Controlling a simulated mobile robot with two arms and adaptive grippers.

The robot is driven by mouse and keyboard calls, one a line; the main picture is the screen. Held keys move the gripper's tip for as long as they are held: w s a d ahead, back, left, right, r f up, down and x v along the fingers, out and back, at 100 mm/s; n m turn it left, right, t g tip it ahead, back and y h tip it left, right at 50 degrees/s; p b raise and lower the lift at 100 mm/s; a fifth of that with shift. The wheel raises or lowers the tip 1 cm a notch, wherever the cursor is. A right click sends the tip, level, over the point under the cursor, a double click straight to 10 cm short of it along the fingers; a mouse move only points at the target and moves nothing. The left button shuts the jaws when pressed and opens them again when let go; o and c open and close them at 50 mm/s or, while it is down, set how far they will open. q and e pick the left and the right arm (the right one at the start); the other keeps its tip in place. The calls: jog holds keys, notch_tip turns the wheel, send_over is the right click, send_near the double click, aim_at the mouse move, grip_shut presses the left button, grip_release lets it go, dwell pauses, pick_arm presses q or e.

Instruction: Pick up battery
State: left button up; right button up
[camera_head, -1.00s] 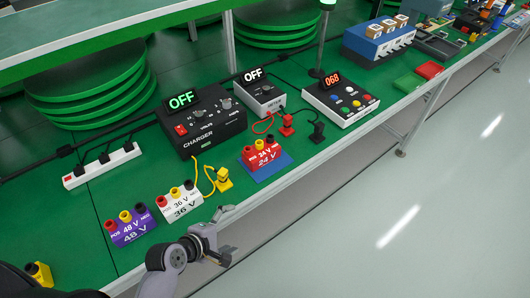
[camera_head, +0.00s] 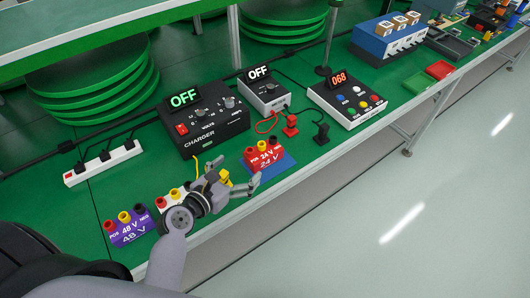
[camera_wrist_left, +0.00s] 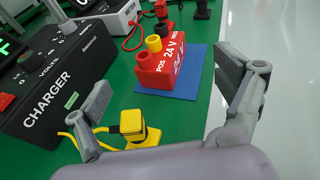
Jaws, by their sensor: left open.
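The red 24 V battery (camera_head: 263,157) stands on a blue mat (camera_head: 280,168) on the green bench; it also shows in the left wrist view (camera_wrist_left: 163,66). The white 36 V battery (camera_head: 170,201) is partly hidden behind my left arm, and the purple 48 V battery (camera_head: 130,229) stands to its left. My left gripper (camera_head: 237,174) is open and empty, just in front of the red battery. In the left wrist view its fingers (camera_wrist_left: 165,75) are spread, with the red battery beyond and between them. My right gripper is not in view.
A yellow plug (camera_wrist_left: 138,127) with its cable lies close to the left finger. The black charger (camera_head: 205,122) stands behind the batteries, with a grey meter box (camera_head: 265,97) and a button box (camera_head: 347,102) to its right. The bench's front edge is near.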

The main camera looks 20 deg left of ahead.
aim_at(270, 143)
pick_arm(q)
jog(key=x, duration=1.4)
jog(key=shift+f, duration=0.1)
jog(key=shift+c, duration=0.4)
jog(key=shift+s, duration=0.15)
grip_shut()
dwell(0.5)
